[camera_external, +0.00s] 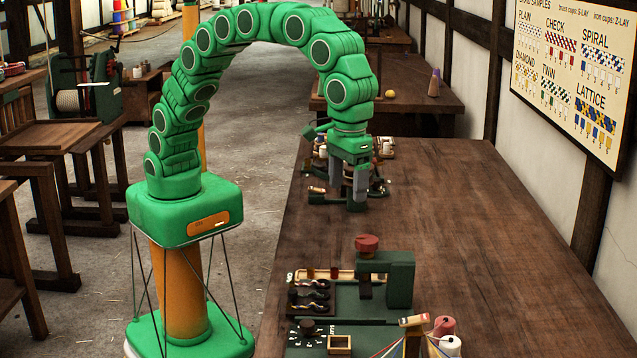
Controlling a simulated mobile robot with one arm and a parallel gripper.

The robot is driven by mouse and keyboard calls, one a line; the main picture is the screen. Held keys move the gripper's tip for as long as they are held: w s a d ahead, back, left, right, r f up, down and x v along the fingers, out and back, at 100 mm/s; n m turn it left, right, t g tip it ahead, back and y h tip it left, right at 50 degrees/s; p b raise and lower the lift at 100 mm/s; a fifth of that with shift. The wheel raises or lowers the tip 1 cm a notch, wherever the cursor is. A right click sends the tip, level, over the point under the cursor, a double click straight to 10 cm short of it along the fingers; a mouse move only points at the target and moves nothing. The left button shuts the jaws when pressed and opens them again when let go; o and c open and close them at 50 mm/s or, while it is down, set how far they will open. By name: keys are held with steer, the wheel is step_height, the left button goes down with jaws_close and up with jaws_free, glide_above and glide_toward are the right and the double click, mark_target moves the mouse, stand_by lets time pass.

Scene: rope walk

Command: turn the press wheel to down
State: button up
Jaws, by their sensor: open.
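The press is a dark green C-shaped frame (400,280) standing on a green board on the near part of the long table. A red round knob, which looks like the press wheel (367,243), sits on its top. A dark block hangs under the arm of the frame. Whether the press is up or down I cannot tell. My gripper (348,190) points down farther back on the table, well behind the wheel and apart from it. Its two grey fingers are open, over a dark green device with several small parts around it. What lies between the fingers is partly hidden.
The green board (345,300) also bears dark twisted pieces (310,297), a small wooden frame (340,345) and a dark rod. White and pink spools (444,328) stand at its right front. The table's right side (500,240) is clear. A sample chart (575,70) hangs on the wall.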

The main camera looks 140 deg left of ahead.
steer(key=n, duration=0.2)
glide_toward(367, 239)
steer(key=shift+s+d+f, duration=0.15)
steer(key=shift+s, duration=0.3)
steer(key=shift+w+f, duration=0.4)
steer(key=shift+f, duration=3.8)
steer(key=c, duration=1)
steer(key=shift+c, duration=0.2)
